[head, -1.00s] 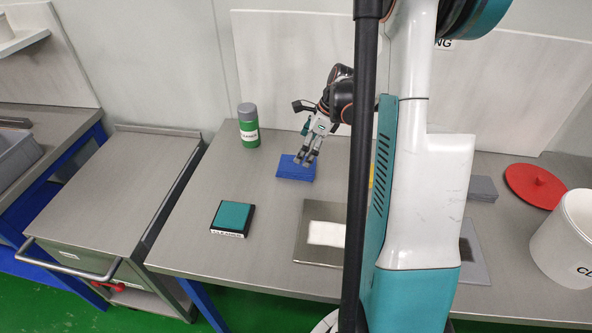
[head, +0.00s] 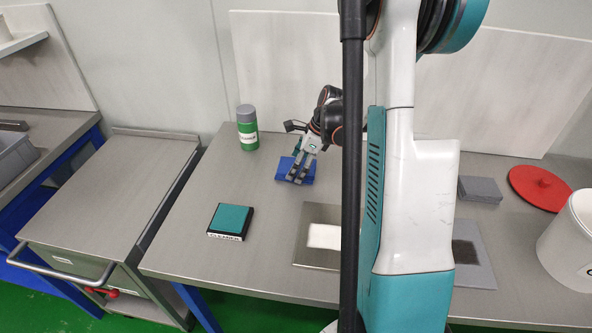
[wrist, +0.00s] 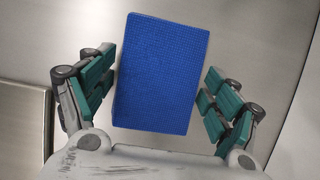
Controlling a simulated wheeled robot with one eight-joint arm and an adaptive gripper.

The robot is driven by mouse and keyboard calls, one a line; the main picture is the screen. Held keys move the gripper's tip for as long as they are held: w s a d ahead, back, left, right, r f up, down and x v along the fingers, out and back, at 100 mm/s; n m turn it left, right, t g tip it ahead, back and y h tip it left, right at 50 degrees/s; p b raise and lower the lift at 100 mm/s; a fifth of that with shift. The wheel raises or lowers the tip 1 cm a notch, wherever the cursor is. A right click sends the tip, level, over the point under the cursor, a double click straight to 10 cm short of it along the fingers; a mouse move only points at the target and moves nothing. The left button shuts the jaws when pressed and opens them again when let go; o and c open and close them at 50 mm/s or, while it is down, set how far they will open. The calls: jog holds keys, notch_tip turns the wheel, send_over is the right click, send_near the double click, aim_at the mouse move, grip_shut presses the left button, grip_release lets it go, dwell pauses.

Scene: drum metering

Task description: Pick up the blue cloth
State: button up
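The blue cloth (head: 285,169) is a flat blue rectangle lying on the grey metal table. In the wrist view the blue cloth (wrist: 160,72) sits between the two fingers, with bare gaps on both sides. My gripper (head: 297,181) is over the cloth, pointing down, and covers part of it in the head view. In the wrist view my gripper (wrist: 158,90) is open, its green-padded fingers spread wider than the cloth. I cannot tell how high the fingertips are above the table.
A green bottle with a grey cap (head: 247,128) stands behind left of the cloth. A teal pad on a black base (head: 230,220) lies in front left.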

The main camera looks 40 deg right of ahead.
jog(key=c, duration=0.4)
jog(key=shift+o, duration=0.3)
notch_tip(320, 180, up, 20)
jog(key=p, duration=0.6)
jog(key=shift+p, duration=0.3)
